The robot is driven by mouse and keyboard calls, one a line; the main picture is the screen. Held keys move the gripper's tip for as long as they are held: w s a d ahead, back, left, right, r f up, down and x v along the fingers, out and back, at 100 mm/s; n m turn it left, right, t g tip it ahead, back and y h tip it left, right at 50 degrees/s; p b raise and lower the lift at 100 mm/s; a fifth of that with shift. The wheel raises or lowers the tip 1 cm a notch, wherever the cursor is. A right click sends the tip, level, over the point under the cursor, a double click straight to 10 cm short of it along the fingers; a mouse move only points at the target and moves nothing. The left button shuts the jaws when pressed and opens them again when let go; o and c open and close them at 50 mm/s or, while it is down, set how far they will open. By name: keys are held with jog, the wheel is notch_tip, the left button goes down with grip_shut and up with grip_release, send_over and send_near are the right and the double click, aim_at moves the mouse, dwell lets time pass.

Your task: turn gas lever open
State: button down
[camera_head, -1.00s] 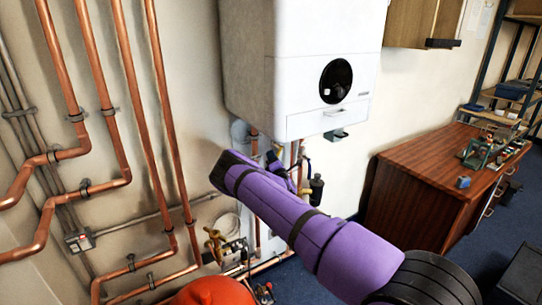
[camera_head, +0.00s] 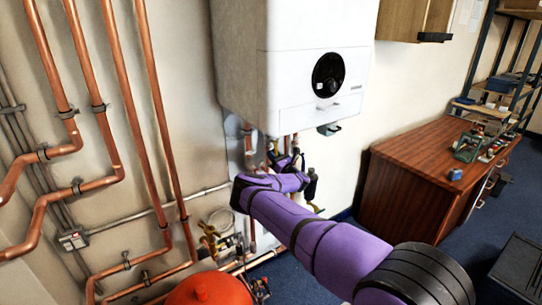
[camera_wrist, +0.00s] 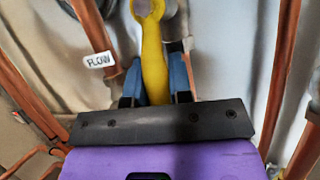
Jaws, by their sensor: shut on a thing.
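In the wrist view, a yellow lever (camera_wrist: 153,52) runs up from between the two blue finger pads of my gripper (camera_wrist: 158,72) to a rounded end at the top. My gripper is shut on the lever, with one pad on each side of it. In the head view, my purple arm reaches to the pipes under the white boiler (camera_head: 290,60). It covers much of the pipework there, and I cannot make out the held lever clearly in that view.
A white "FLOW" label (camera_wrist: 98,59) hangs on a copper pipe (camera_wrist: 90,30) left of the lever. Copper pipes (camera_head: 150,130) line the left wall. A red rounded object (camera_head: 208,290) stands low in front.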

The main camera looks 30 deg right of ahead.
jog(key=shift+d+f+n+g+y, duration=0.1)
jog(key=shift+d+n+g+y, duration=0.2)
jog(key=shift+n, duration=0.4)
jog(key=c, duration=1)
grip_release()
jog(key=shift+c, duration=0.2)
jog(key=v, duration=1.1)
jog(key=shift+w+d, duration=0.1)
